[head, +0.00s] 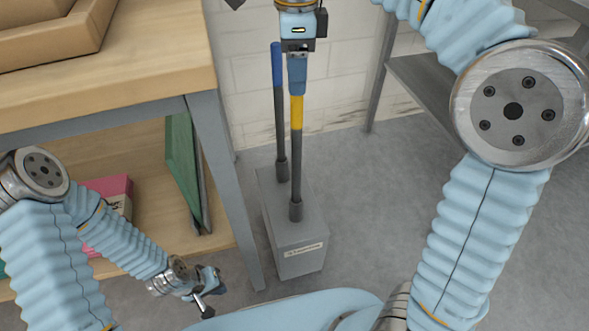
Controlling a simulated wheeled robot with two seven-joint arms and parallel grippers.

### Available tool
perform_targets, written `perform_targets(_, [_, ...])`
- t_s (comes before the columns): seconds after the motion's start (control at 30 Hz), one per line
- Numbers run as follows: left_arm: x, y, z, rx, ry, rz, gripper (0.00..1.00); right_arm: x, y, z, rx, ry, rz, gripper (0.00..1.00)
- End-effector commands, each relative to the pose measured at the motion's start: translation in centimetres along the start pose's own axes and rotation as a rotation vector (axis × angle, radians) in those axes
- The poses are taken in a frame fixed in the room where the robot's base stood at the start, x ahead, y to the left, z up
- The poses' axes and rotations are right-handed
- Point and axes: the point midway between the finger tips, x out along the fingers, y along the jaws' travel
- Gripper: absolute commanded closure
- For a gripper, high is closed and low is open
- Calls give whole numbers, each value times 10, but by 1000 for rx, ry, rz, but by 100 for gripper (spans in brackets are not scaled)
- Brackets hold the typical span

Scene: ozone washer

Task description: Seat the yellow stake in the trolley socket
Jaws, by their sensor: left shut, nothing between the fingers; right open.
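The yellow stake (296,113), a dark grey rod with a yellow upper part, stands upright. Its lower end is in the near collar socket (296,210) on top of the grey trolley box (296,240). How deep it sits is hidden by the collar. A similar blue-topped stake (278,65) stands in the far socket (282,170). My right gripper (297,88) points down at the top of the yellow stake, open; its near finger hides the stake's top end. My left gripper (207,302) is shut and empty, low at the left of the trolley.
A wooden workbench (130,90) with grey legs stands at the left, with a green board (181,150) and a pink box (108,187) on its lower shelf. A grey metal shelf (425,85) is at the back right. Grey floor right of the trolley is clear.

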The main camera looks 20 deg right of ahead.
Motion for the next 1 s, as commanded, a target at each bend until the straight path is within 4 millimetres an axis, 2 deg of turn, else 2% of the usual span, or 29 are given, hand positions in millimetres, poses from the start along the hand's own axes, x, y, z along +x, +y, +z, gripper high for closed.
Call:
perform_targets(0.17, [5,-3,-1,-2,3,-2,100,16,0,-1,0,0,0,45])
perform_targets(0.4, [15,-10,-3,-7,8,-7,100,53,0,-2,-1,0,0,45])
perform_targets(0.7, [14,-11,-3,-8,9,-8,100,59,-1,-2,-1,-1,-1,45])
perform_targets(0.77, [14,-11,-3,-8,9,-8,100,59,-1,-2,-1,-1,-1,52])
perform_targets(1.0, [14,-11,-3,-8,9,-8,100,59,-1,-2,-1,-1,-1,89])
